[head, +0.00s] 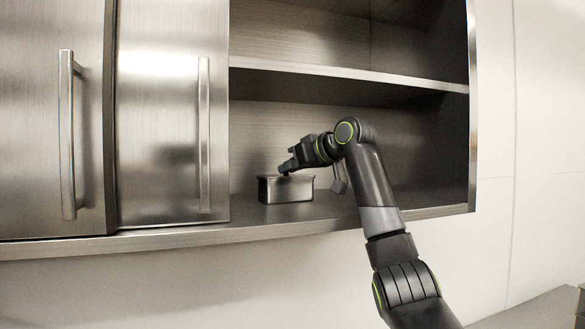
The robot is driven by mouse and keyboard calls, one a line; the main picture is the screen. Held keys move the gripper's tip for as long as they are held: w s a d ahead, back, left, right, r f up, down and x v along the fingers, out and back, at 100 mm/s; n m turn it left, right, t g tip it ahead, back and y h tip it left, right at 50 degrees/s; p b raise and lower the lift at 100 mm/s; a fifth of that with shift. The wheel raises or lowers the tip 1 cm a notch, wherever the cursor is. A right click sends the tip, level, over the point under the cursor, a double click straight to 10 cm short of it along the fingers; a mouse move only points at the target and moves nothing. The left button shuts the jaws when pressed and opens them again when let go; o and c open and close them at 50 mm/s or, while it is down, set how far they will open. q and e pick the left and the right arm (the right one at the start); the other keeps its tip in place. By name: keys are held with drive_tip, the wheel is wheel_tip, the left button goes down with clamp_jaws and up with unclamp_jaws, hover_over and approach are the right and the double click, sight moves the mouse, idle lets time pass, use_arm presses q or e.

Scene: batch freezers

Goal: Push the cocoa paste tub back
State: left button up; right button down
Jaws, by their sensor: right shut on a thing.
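The cocoa paste tub (283,191) is a small metal tub standing upright on the lower shelf of the open cabinet, close to the closed door on its left. My right gripper (287,170) reaches in from the right and is shut on the tub at its upper rim. The gripper hides part of the tub's top, and I cannot see what is inside. My left gripper is not in view.
The lower shelf (419,201) is clear to the right of the tub. An upper shelf (340,71) runs above my right arm. Closed metal doors with vertical handles (203,130) stand to the left. A cabinet side edge (471,120) bounds the right.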

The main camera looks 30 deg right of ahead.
drive_tip(key=c, duration=1.7)
unclamp_jaws()
drive_tip(key=shift+a, duration=0.2)
drive_tip(key=o, duration=0.5)
drive_tip(key=shift+w+a, duration=0.25)
drive_tip(key=shift+a, duration=0.2)
drive_tip(key=shift+s+d, duration=0.1)
drive_tip(key=shift+d, duration=0.15)
drive_tip(key=shift+s+d+b, duration=0.15)
drive_tip(key=shift+s+b, duration=0.25)
drive_tip(key=shift+s, duration=0.05)
use_arm(q)
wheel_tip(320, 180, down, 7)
drive_tip(key=b, duration=0.6)
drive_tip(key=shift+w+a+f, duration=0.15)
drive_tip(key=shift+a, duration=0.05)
use_arm(e)
drive_tip(key=v, duration=1.6)
drive_tip(key=shift+s+r, duration=0.2)
drive_tip(key=shift+r, duration=0.05)
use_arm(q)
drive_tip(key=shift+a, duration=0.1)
